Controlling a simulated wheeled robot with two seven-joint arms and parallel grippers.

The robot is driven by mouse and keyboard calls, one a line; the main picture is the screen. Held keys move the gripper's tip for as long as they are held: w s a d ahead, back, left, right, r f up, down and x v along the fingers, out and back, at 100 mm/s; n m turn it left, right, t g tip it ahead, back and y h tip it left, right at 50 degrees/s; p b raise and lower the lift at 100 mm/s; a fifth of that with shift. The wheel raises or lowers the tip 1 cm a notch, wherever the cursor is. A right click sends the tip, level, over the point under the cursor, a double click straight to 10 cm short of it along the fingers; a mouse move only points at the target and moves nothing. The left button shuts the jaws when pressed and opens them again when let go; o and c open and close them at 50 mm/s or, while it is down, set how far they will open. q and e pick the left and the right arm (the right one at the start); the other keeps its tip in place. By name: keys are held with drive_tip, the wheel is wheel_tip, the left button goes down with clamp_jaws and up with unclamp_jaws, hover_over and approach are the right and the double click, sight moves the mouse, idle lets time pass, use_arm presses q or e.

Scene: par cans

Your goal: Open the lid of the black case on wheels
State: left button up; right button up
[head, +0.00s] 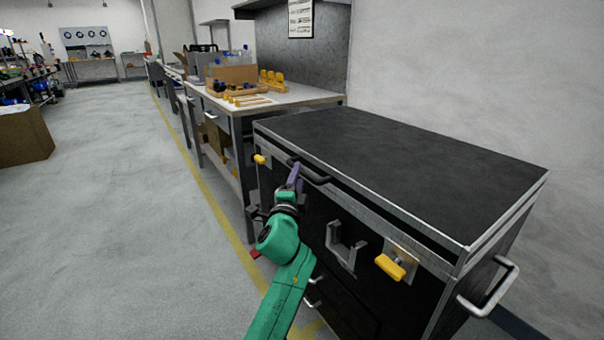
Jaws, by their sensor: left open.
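The black case (400,170) with metal edges stands at the right, against the wall. Its flat black lid is down. A dark handle (313,178) sits on the lid's front edge. Yellow latches (390,266) and (259,159) show on the front face near the right and left ends. My left gripper (296,174), on a green arm, is at the left end of the lid handle, with its jaws open. Whether its fingers are around the handle or just beside it I cannot tell. The case's wheels are not visible. My right gripper is not in view.
A workbench (290,97) with wooden trays and yellow parts stands just beyond the case, by the wall. A metal bracket (346,247) and a side handle (490,288) stick out from the case. The grey floor (130,220) at left is open. A cardboard box (24,135) stands far left.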

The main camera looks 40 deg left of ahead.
use_arm(q)
drive_tip(key=x, duration=0.3)
drive_tip(key=shift+w+a, duration=0.1)
drive_tip(key=shift+w, duration=0.05)
clamp_jaws()
drive_tip(key=shift+f, duration=0.1)
idle(1.1)
